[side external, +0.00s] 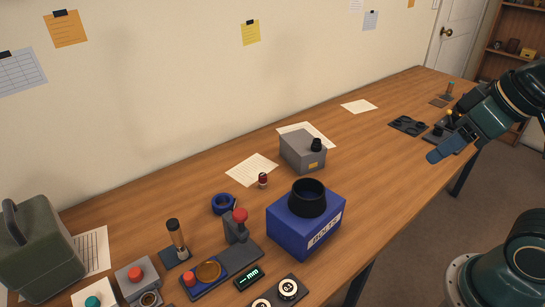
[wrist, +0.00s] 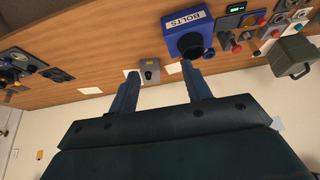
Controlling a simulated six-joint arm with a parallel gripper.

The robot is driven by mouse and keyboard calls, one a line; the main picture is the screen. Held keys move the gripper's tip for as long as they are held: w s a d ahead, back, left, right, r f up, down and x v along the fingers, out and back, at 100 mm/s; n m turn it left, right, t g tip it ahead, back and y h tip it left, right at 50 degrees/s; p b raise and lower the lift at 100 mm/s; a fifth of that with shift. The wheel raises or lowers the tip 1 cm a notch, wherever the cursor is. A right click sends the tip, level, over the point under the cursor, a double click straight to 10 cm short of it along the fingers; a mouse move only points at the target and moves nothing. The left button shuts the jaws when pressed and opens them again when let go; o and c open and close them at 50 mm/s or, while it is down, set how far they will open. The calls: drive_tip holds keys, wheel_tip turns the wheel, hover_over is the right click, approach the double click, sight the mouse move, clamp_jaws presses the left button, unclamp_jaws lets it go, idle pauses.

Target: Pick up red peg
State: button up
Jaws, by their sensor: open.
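Several small red parts show in the side view, and I cannot tell for sure which is the red peg. A short red piece (side external: 190,279) stands at the left end of a blue tray (side external: 203,289). A small dark red-topped piece (side external: 263,180) stands alone by a paper sheet. A red knob (side external: 240,215) tops a grey stand. My gripper (side external: 436,154) is raised at the right, far from all of these. In the wrist view my gripper (wrist: 160,80) shows two blue fingers spread apart with nothing between them.
A blue BOLTS box (side external: 300,227) with a black collar stands mid-bench, with a grey box (side external: 303,151) behind it. A green case (side external: 38,252) and a red-button box (side external: 135,280) are at the left. Dark trays (side external: 408,125) lie at the right. Bench between is mostly clear.

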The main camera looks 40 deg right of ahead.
drive_tip(key=w+a+r+m+g, duration=0.15)
drive_tip(key=w+r+m, duration=0.25)
drive_tip(key=w, duration=0.7)
drive_tip(key=m+g+y, duration=0.2)
drive_tip(key=m+g, duration=0.2)
drive_tip(key=m, duration=0.9)
hover_over(263, 174)
drive_tip(key=d, duration=0.2)
wheel_tip(263, 174, down, 21)
drive_tip(key=shift+w+a+f, duration=0.1)
drive_tip(key=shift+w+f, duration=0.05)
drive_tip(key=shift+f, duration=0.05)
drive_tip(key=shift+f, duration=0.1)
drive_tip(key=shift+a+f, duration=0.2)
drive_tip(key=shift+f, duration=1.2)
drive_tip(key=shift+a+f, duration=0.2)
drive_tip(key=shift+f, duration=1.15)
drive_tip(key=shift+a+f, duration=0.2)
drive_tip(key=shift+f, duration=1.2)
drive_tip(key=shift+a+f, duration=0.2)
drive_tip(key=shift+f, duration=1.1)
drive_tip(key=shift+a+f, duration=0.2)
drive_tip(key=shift+f, duration=1.05)
